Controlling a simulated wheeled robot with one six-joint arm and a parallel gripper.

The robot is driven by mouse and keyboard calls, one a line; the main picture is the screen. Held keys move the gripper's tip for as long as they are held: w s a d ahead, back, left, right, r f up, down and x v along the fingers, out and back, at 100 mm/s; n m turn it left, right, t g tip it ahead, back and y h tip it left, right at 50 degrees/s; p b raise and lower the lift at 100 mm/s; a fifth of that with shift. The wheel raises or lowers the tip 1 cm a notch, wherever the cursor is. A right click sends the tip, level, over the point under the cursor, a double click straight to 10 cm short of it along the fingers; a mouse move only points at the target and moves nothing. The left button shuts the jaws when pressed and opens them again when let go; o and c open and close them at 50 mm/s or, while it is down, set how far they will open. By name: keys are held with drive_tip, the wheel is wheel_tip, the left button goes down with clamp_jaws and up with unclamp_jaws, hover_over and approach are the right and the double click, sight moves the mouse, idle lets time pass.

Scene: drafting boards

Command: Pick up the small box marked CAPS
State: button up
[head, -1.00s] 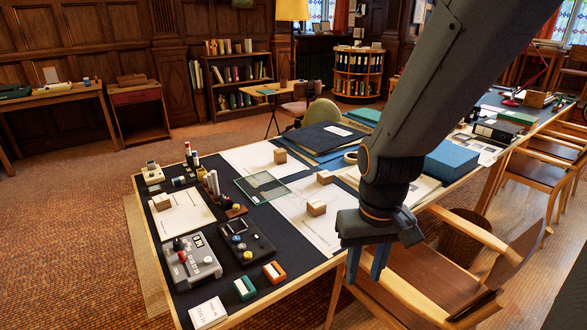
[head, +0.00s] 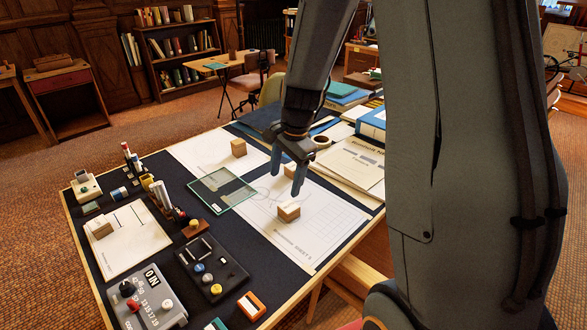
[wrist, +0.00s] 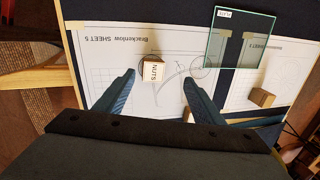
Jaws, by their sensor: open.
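Small pale wooden boxes lie on the drafting board; I can read no CAPS mark on any of them. One marked NUTS (wrist: 153,72) is on the white sheet in the wrist view, seen between the fingers of my gripper (wrist: 160,80). The head view shows a near box (head: 289,211) on Sheet 5, a box (head: 290,170) partly behind my gripper (head: 286,182), and a box (head: 239,148) on the far sheet. Another box (head: 99,229) lies on the left sheet. Their marks are not readable. My gripper is open and empty, pointing down above Sheet 5.
A glass plate (head: 222,189) lies left of my gripper; it also shows in the wrist view (wrist: 240,36). A grey control box (head: 150,301), a black knob panel (head: 211,268) and upright pens stand nearer left. Folders and a tape roll (head: 320,141) lie behind right.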

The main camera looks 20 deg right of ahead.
drive_tip(key=w+d+f+m+t+p, duration=0.1)
drive_tip(key=w+d+f+m, duration=0.15)
drive_tip(key=w+m, duration=0.3)
drive_tip(key=w+d+f+m, duration=0.1)
drive_tip(key=w+d+m, duration=0.3)
drive_tip(key=w+m, duration=0.15)
drive_tip(key=m+t, duration=0.1)
drive_tip(key=m, duration=0.6)
hover_over(293, 166)
drive_tip(key=s+d, duration=0.1)
drive_tip(key=s, duration=0.2)
drive_tip(key=f, duration=0.2)
drive_tip(key=f+p, duration=0.1)
drive_tip(key=shift+w+d+f, duration=0.2)
drive_tip(key=shift+w+f, duration=0.05)
drive_tip(key=shift+f, duration=0.1)
drive_tip(key=shift+a+p+x, duration=0.15)
drive_tip(key=shift+p+x, duration=0.35)
drive_tip(key=shift+x, duration=1.15)
drive_tip(key=shift+a+p+x, duration=0.15)
drive_tip(key=shift+p+x, duration=0.35)
drive_tip(key=shift+x, duration=1.15)
drive_tip(key=shift+w+r, duration=0.1)
drive_tip(key=shift+w, duration=0.05)
drive_tip(key=c, duration=1.2)
drive_tip(key=shift+r, duration=0.15)
